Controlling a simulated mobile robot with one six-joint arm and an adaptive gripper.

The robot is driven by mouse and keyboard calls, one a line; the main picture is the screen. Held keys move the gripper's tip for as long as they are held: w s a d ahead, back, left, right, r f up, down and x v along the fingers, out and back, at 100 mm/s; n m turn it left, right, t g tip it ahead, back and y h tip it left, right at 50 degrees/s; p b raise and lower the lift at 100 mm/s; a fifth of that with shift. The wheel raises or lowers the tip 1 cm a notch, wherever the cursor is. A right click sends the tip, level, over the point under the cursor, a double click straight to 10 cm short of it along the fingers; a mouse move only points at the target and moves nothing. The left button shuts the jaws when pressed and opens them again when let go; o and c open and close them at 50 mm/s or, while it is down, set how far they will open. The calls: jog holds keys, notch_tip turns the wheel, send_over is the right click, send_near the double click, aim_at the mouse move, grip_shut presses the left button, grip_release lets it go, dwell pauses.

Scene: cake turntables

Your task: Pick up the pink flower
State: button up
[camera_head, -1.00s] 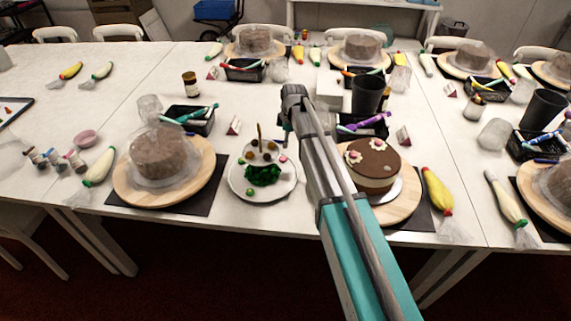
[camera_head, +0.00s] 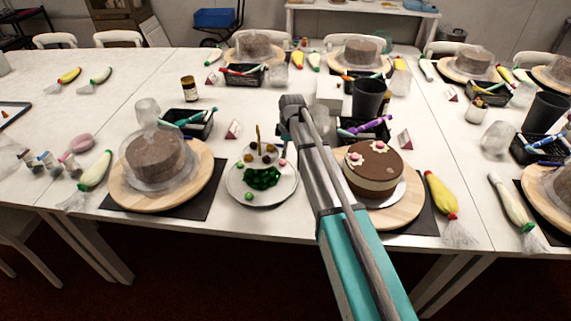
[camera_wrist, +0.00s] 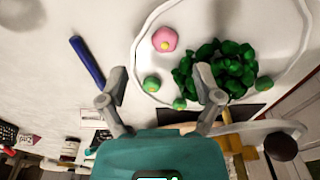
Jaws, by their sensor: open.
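My arm hides the gripper in the head view.
A chocolate cake with flower decorations (camera_head: 373,170) stands right of the plate, partly behind my arm. A covered brown cake (camera_head: 153,160) stands on a round board to the left. A black tray of tools (camera_head: 190,124) lies behind. A blue stick (camera_wrist: 87,63) lies left of the plate.

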aim_at(283, 161)
jog(key=shift+s+a+f+b, duration=0.15)
jog(key=shift+f+b, duration=0.7)
jog(key=shift+f, duration=0.05)
jog(key=shift+s+a+f+b, duration=0.1)
jog(key=shift+s+f+b, duration=0.05)
jog(key=shift+f+b, duration=0.7)
jog(key=shift+a+f+b, duration=0.1)
jog(key=shift+f+b, duration=0.7)
jog(key=shift+f, duration=0.05)
jog(key=shift+c, duration=0.2)
jog(key=c, duration=0.8)
